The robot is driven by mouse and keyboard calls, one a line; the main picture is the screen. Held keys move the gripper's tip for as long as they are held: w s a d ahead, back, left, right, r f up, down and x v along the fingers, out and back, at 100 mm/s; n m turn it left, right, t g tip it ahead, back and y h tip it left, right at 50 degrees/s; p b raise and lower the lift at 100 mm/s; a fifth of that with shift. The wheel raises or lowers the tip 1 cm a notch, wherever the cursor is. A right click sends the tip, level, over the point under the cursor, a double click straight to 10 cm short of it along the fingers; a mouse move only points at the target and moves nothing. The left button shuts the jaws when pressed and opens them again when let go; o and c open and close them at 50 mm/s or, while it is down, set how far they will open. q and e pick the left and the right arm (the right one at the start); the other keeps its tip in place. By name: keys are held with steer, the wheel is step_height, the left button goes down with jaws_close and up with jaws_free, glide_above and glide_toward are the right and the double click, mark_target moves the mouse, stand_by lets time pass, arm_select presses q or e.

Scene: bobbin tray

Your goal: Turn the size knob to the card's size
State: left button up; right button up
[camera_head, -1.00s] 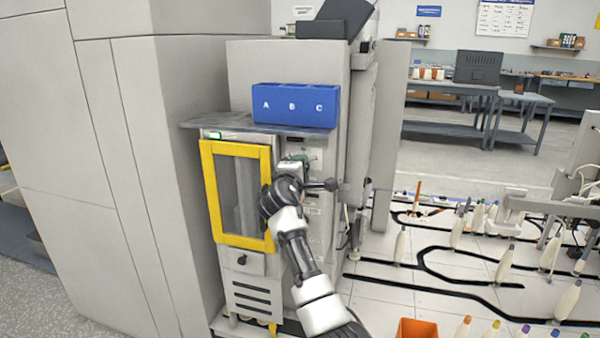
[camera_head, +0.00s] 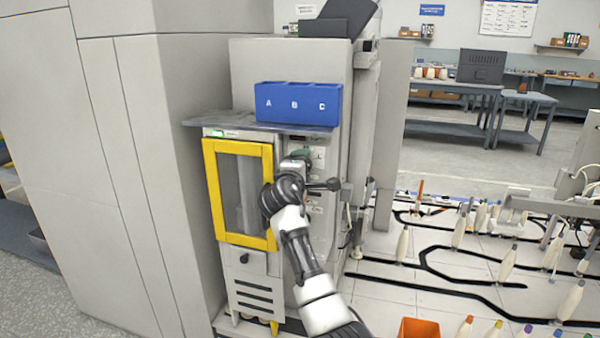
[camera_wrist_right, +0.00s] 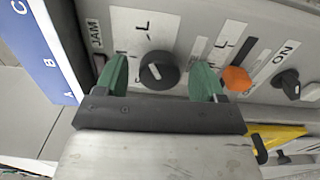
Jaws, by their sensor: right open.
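A round black knob (camera_wrist_right: 158,70) with a short white pointer line sits on the grey control panel in the right wrist view. Letters including an L are printed beside it, partly hidden. I cannot tell which mark the pointer meets. My right gripper (camera_wrist_right: 160,64) is open, with one green finger on each side of this knob and a visible gap to both. In the head view my right gripper (camera_head: 300,158) is at the panel beside the yellow-framed door, mostly hiding the knob. I cannot make out a size card. My left gripper is not in view.
An orange button (camera_wrist_right: 236,80) and another black knob (camera_wrist_right: 287,84) marked ON sit along the same panel. A blue bin (camera_head: 298,104) lettered A, B, C stands on the shelf above. The yellow-framed door (camera_head: 209,195) is close left of my arm. Bobbins stand on the floor at right.

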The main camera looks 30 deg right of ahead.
steer(key=v, duration=1)
steer(key=shift+s+a, duration=0.25)
steer(key=shift+s, duration=0.05)
steer(key=shift+f, duration=0.1)
